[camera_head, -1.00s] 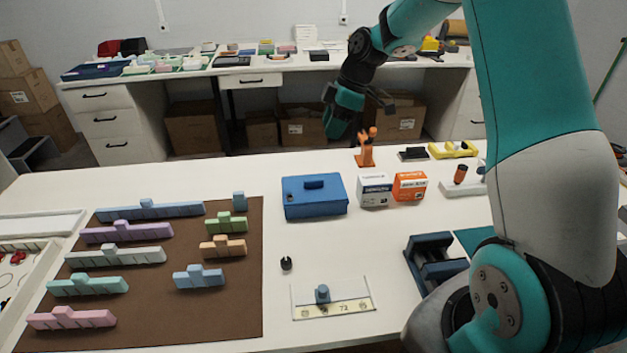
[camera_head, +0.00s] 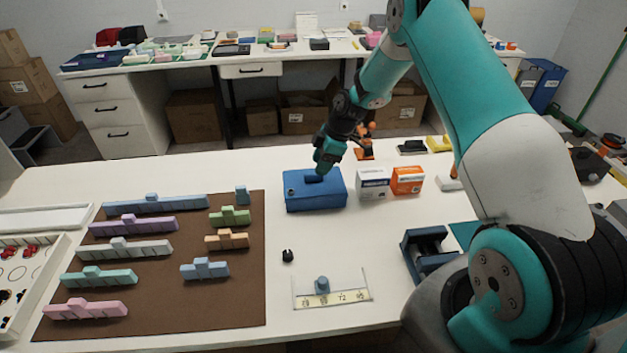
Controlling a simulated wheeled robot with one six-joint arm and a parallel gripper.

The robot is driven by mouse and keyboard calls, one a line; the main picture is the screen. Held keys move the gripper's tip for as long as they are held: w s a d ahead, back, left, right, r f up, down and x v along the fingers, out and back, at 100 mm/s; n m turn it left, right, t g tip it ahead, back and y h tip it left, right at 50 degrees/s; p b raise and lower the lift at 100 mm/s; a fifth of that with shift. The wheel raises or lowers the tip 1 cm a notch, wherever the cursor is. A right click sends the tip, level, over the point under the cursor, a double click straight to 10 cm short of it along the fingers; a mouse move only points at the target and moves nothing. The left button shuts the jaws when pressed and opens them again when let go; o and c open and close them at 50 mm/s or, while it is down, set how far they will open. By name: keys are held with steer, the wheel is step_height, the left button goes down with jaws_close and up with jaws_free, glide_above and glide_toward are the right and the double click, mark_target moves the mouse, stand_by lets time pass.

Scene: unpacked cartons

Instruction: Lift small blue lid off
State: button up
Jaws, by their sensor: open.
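A small blue box with a blue lid (camera_head: 300,187) stands on the white table near the middle of the view. The lid lies on top of the box and has a raised blue handle (camera_head: 313,179). My gripper (camera_head: 322,171) is open, pointing down at the handle from above, on its right side. The fingers partly cover the handle, and I cannot tell whether they touch it.
A white box (camera_head: 373,184) and an orange box (camera_head: 407,181) stand close to the right of the blue box. An orange stand (camera_head: 364,151) is behind. A brown mat (camera_head: 170,290) with several coloured blocks lies left. A small black knob (camera_head: 287,256) is in front.

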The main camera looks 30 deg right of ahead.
steer(key=p+x, duration=0.1)
steer(key=x, duration=0.3)
steer(key=shift+w+a+f, duration=0.1)
steer(key=shift+w+f, duration=0.05)
steer(key=shift+c, duration=0.4)
jaws_close()
step_height(320, 180, up, 20)
steer(key=b, duration=0.3)
